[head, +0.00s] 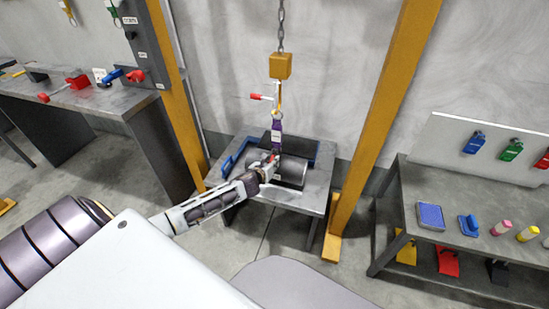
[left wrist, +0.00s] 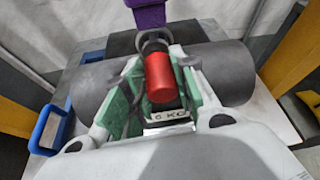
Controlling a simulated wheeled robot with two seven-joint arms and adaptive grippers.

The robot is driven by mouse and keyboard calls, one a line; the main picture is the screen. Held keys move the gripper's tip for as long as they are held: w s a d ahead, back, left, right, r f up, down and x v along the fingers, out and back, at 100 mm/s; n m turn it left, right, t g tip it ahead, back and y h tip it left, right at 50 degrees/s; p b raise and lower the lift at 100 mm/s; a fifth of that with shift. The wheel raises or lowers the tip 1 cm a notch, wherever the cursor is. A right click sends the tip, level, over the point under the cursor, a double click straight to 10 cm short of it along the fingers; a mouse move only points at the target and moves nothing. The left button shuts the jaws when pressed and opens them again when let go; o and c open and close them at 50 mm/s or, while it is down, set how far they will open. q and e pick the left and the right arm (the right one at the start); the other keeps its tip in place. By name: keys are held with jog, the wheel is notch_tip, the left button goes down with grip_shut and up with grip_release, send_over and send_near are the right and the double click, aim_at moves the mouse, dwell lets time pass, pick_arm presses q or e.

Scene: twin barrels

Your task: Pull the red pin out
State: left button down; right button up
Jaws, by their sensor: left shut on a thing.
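The red pin (left wrist: 158,78) shows its thick red end between the green finger pads of my left gripper (left wrist: 155,88) in the left wrist view. The gripper is shut on it. The pin sits at a metal ring or shackle (left wrist: 155,40), below a purple strap (head: 276,133). Behind is a dark grey cylinder (head: 293,172) lying on a small metal table; a label reading "5 KG" shows just below the pin. In the head view my left gripper (head: 268,167) reaches the cylinder's top from the left. The pin's shaft is hidden. My right gripper is not seen.
A chain with a yellow block (head: 280,66) hangs above, with a red-ended lever (head: 259,97). Yellow posts (head: 385,105) stand on both sides. A blue handle (head: 238,155) is at the table's left. A workbench (head: 85,98) stands left, a shelf (head: 470,205) with coloured items right.

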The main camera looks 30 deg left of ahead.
pick_arm(q)
jog(key=shift+s, duration=0.25)
dwell(0.3)
jog(key=s+d+p, duration=0.2)
jog(key=s+p, duration=0.1)
jog(key=s, duration=0.7)
jog(key=shift+d+f, duration=0.2)
jog(key=shift+d, duration=0.1)
dwell(2.2)
jog(key=shift+s+a, duration=0.1)
jog(key=shift+a, duration=0.05)
dwell(0.4)
